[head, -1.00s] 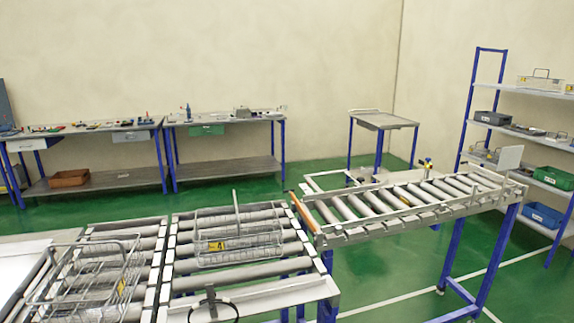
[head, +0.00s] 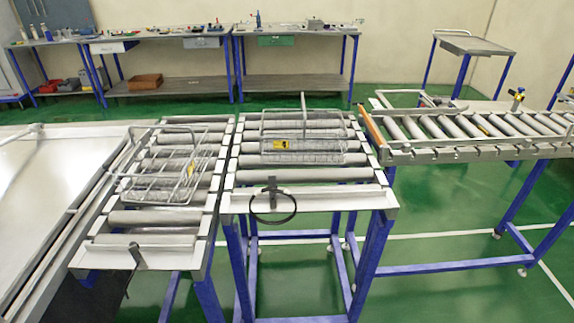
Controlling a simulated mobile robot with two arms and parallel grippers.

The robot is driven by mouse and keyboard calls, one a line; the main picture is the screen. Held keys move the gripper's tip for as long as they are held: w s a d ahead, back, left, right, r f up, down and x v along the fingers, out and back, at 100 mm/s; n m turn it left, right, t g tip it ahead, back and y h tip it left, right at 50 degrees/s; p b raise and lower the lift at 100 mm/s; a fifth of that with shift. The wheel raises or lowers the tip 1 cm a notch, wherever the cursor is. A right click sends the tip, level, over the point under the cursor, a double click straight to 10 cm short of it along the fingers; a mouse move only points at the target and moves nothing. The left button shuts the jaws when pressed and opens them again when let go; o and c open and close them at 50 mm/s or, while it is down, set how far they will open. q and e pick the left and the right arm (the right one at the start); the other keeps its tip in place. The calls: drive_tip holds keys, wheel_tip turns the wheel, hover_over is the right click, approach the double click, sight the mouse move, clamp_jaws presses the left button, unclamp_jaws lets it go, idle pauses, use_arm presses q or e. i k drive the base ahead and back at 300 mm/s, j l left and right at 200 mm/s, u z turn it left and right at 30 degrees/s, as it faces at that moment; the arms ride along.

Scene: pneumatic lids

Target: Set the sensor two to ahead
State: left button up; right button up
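A dark bracket with a black cable loop (head: 271,196) is fixed at the front edge of the middle roller conveyor (head: 335,203). It looks like a sensor, but no label on it is readable. A small yellow and dark device (head: 517,97) stands on the far side of the right roller conveyor (head: 440,150). A thin rod-like fitting (head: 134,254) sits at the front end of the left roller conveyor (head: 105,262). I cannot tell which of these, if any, is sensor two, or its setting. Neither of my grippers is in view.
A wire basket with a yellow tag (head: 303,150) rests on the middle conveyor, another wire basket (head: 165,185) on the left one. A large pale flat surface (head: 55,205) lies at the left. Workbenches (head: 290,87) line the back wall. Green floor (head: 440,290) is clear at the front right.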

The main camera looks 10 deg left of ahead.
sight(134, 249)
drive_tip(key=u, duration=1.55)
